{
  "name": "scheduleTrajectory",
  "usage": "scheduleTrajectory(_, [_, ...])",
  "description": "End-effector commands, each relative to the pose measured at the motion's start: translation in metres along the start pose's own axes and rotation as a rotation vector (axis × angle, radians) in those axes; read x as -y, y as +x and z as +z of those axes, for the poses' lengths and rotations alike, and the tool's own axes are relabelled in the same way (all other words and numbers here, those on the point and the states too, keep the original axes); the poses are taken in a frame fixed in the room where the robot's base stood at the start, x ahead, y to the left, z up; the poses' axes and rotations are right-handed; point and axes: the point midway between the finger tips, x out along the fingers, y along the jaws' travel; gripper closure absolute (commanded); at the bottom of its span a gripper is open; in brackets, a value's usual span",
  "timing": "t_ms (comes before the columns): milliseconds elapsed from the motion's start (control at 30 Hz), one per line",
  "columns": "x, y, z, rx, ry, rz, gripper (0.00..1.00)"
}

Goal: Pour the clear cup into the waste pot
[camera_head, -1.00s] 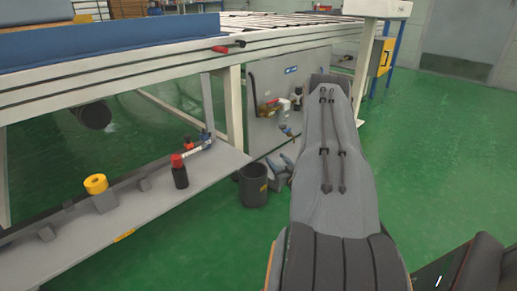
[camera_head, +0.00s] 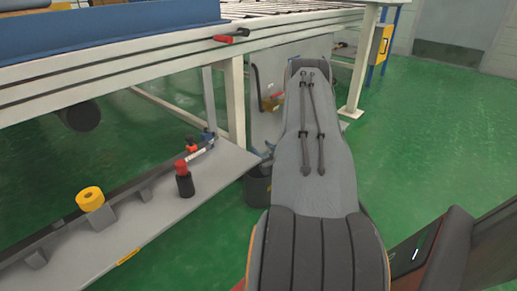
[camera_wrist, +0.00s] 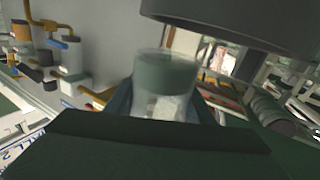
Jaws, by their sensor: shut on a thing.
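My gripper (camera_wrist: 163,102) is shut on the clear cup (camera_wrist: 166,75) in the wrist view. The cup is see-through, with its open rim towards the top of that picture and its lower part between the dark fingers. I cannot make out what is in it. The black waste pot (camera_head: 258,191) stands on the green floor by the shelf end in the head view, partly covered by my arm. My arm hides the cup and most of the gripper there. A large dark curved form (camera_wrist: 230,25) fills the top of the wrist view; I cannot tell whether it is the pot.
The low grey shelf (camera_head: 150,228) runs along the left, bearing a yellow roll (camera_head: 90,198) and a dark bottle with a red cap (camera_head: 184,180). A table leg (camera_head: 233,105) and an upright grey panel (camera_head: 268,125) stand close behind the pot. Green floor is open at right.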

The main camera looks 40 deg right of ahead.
Motion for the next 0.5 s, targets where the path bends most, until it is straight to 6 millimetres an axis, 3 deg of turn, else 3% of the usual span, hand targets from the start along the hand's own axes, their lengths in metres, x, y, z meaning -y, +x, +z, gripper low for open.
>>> scheduleTrajectory(500, [-0.001,0.001,0.025,0.036,-0.278,-0.001,0.77])
